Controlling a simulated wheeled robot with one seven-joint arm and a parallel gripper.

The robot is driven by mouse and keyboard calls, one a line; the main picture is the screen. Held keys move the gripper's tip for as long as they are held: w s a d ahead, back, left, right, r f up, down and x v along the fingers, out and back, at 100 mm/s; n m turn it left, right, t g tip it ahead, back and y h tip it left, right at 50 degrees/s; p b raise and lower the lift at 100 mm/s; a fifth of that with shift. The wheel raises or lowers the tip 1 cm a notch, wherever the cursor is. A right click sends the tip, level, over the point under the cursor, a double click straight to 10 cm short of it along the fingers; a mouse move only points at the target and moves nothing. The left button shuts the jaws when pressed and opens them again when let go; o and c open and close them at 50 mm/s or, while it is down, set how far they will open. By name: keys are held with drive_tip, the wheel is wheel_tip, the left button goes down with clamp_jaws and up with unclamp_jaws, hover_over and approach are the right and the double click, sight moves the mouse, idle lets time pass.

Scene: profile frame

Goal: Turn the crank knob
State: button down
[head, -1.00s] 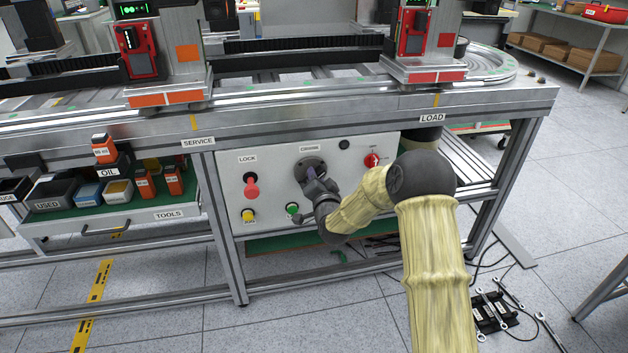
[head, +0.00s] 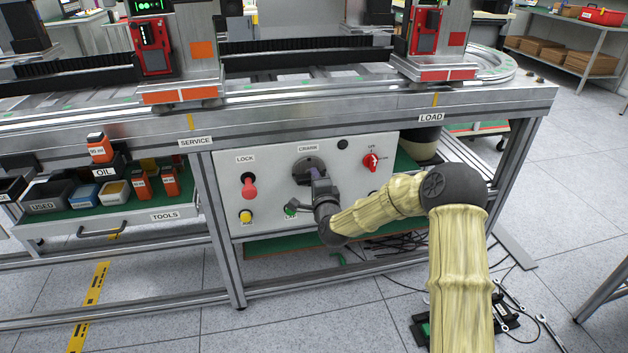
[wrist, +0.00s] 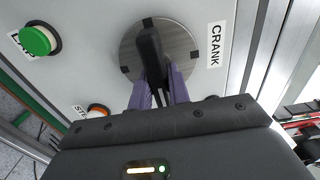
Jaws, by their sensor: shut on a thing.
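The crank is a grey disc (head: 298,171) on the white control panel, under a CRANK label. In the wrist view the disc (wrist: 184,45) carries a dark, rounded knob (wrist: 149,45) that sticks out toward the camera. My gripper (wrist: 158,82) has its two purple fingers on either side of the knob's near part and is shut on it. In the head view my gripper (head: 316,176) is in front of the disc's lower right part and hides the knob. The fingertip contact is partly hidden by the knob.
Around the crank are a red LOCK knob (head: 249,188), a yellow button (head: 246,216), a green button (head: 291,208) and a red rotary switch (head: 371,161). The metal bench edge (head: 300,112) overhangs the panel. A tool drawer (head: 150,225) stands at left.

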idle(0.4)
drive_tip(key=c, duration=1.3)
unclamp_jaws()
drive_tip(key=shift+d, duration=0.1)
drive_tip(key=shift+s, duration=0.1)
drive_tip(key=shift+s, duration=0.25)
drive_tip(key=p+v, duration=0.2)
drive_tip(key=v, duration=1.4)
drive_tip(key=shift+s+d+p, duration=0.1)
drive_tip(key=shift+s+p, duration=0.2)
drive_tip(key=shift+p, duration=0.1)
